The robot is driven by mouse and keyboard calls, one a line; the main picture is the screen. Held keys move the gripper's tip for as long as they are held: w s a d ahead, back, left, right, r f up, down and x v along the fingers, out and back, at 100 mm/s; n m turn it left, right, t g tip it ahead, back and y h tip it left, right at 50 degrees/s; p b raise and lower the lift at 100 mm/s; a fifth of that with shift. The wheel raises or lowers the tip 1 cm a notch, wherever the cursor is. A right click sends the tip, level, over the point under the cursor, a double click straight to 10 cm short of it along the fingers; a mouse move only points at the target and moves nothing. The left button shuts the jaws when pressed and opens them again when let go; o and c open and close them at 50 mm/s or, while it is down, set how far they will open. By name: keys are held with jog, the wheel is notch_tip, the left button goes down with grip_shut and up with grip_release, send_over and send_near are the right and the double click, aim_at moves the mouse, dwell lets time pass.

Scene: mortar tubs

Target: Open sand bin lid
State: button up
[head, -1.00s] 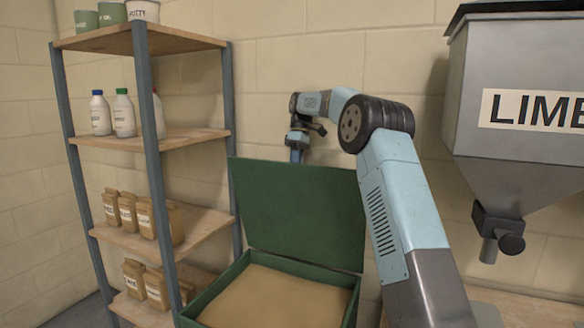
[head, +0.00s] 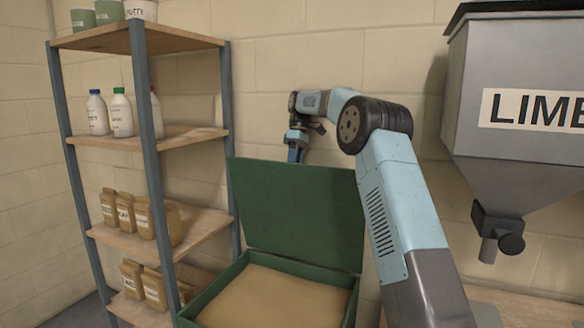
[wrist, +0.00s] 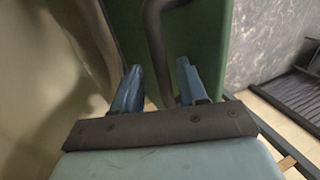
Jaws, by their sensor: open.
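The sand bin (head: 215,296) is a green box with tan sand (head: 275,300) in it. Its green lid (head: 298,215) stands raised at the back, tilted up past the opening. My gripper is behind the upper edge of the lid in the head view, its fingertips hidden there.
A shelf rack (head: 150,140) with bottles, bags and pots stands at the left. A grey hopper marked LIME (head: 500,100) hangs at the right, with a spout (head: 490,245) below. A block wall (head: 270,70) is close behind the lid.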

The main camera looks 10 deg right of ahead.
jog(key=s+r, duration=1.2)
jog(key=s, duration=0.2)
jog(key=shift+d, duration=0.45)
